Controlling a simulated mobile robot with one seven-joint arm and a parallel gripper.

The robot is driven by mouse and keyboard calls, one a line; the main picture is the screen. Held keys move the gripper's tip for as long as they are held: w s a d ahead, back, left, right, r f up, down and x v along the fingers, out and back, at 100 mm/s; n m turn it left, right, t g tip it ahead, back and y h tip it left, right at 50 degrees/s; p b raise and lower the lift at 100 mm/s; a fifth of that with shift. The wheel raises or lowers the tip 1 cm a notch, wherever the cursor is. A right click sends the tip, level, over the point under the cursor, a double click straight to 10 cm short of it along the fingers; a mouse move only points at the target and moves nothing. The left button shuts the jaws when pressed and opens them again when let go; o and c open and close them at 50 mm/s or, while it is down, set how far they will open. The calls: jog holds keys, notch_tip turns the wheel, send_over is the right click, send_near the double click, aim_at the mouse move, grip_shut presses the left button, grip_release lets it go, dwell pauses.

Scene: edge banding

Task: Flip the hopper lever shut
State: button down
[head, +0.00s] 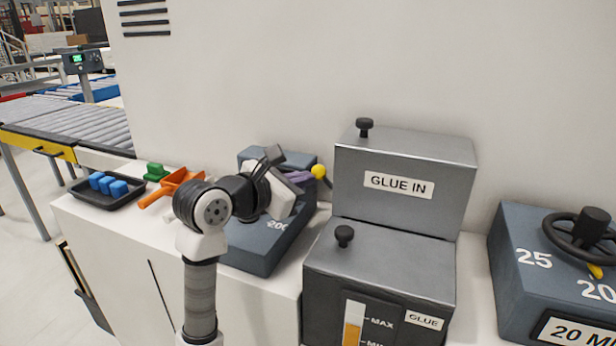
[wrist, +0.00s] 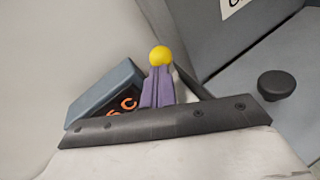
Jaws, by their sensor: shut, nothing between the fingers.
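The lever's yellow ball knob (head: 319,171) shows at the left side of the grey GLUE IN hopper (head: 405,205). The knob also shows in the wrist view (wrist: 160,56), just beyond the fingertips. Most of the lever's arm is hidden; a dark bar beside the fingers in the wrist view may be part of it. My gripper (head: 303,176) has purple fingers, shut and empty, pointing at the knob. The fingers also show in the wrist view (wrist: 158,76). I cannot tell whether they touch the knob.
A blue-grey unit (head: 262,250) with a number on it stands under and behind my gripper. A black hopper knob (head: 345,235) rises in front of the GLUE IN box. At left are an orange scoop (head: 180,184) and a black tray (head: 103,199) with blue blocks. A handwheel unit (head: 515,285) stands at right.

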jog(key=w+d+r+g+y+p, duration=0.1)
jog(key=w+d+r+g+p, duration=0.1)
jog(key=w+r, duration=0.5)
jog(key=shift+w+d+n+p, duration=0.35)
jog(key=shift+w+d, duration=0.25)
jog(key=shift+w, duration=0.85)
jog(key=shift+r, duration=0.15)
jog(key=shift+r, duration=0.1)
